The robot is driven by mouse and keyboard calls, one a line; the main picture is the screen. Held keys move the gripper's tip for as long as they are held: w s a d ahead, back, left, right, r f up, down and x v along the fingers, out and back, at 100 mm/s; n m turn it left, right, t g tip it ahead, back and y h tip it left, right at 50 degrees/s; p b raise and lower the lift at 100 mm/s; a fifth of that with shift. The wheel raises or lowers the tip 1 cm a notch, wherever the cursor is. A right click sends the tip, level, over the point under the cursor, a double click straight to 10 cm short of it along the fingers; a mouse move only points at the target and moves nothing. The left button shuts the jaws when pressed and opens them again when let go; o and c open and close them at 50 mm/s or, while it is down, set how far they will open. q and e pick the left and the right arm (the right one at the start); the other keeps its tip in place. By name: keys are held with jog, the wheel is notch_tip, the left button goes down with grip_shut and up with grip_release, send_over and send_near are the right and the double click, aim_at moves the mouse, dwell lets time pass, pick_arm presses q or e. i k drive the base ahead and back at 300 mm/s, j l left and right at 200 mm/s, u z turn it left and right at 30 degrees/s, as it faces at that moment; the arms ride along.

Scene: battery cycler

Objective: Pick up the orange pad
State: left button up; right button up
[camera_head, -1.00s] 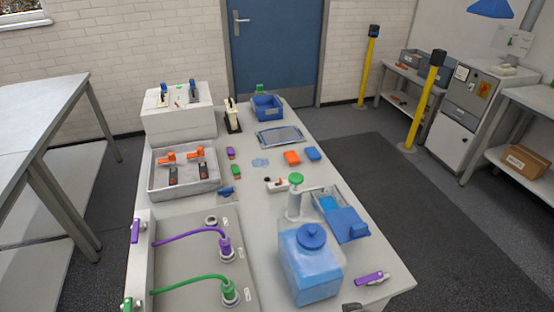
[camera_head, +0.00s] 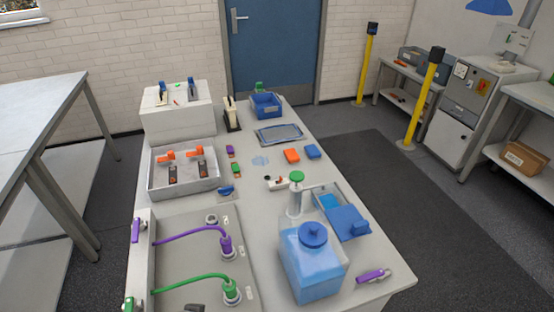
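The orange pad (camera_head: 292,156) lies flat on the grey-white bench, right of the middle. A blue pad (camera_head: 313,152) lies just to its right, with a small gap. No gripper is near the orange pad. Only a small dark tip (camera_head: 196,308) shows at the bottom edge, left of the middle; it may be part of my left gripper, and its fingers cannot be made out. My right gripper is not in view.
Cables (camera_head: 192,234) and a bin (camera_head: 184,186) are at left.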

aim_at(293, 157)
jog(key=k+l, duration=0.1)
jog(key=l, duration=0.2)
jog(key=k+l, duration=0.1)
jog(key=l, duration=0.2)
jog(key=l+u, duration=0.1)
jog(key=l, duration=0.45)
jog(key=k+l+u, duration=0.1)
jog(key=l, duration=0.4)
jog(key=l+u, duration=0.2)
jog(key=l, duration=0.9)
jog(key=i+l+u, duration=0.1)
jog(key=l, duration=0.4)
jog(key=i+l+u, duration=0.1)
jog(key=l, duration=0.45)
jog(key=i+l+u, duration=0.2)
jog(key=i+l, duration=0.15)
jog(key=l, duration=0.3)
jog(key=i+l+u, duration=0.1)
jog(key=l, duration=0.25)
jog(key=i+l+u, duration=0.2)
jog(key=i+l, duration=0.15)
jog(key=i, duration=0.2)
jog(key=i+l+u, duration=0.2)
jog(key=i+l, duration=0.3)
jog(key=i+u, duration=0.15)
jog(key=i, duration=0.95)
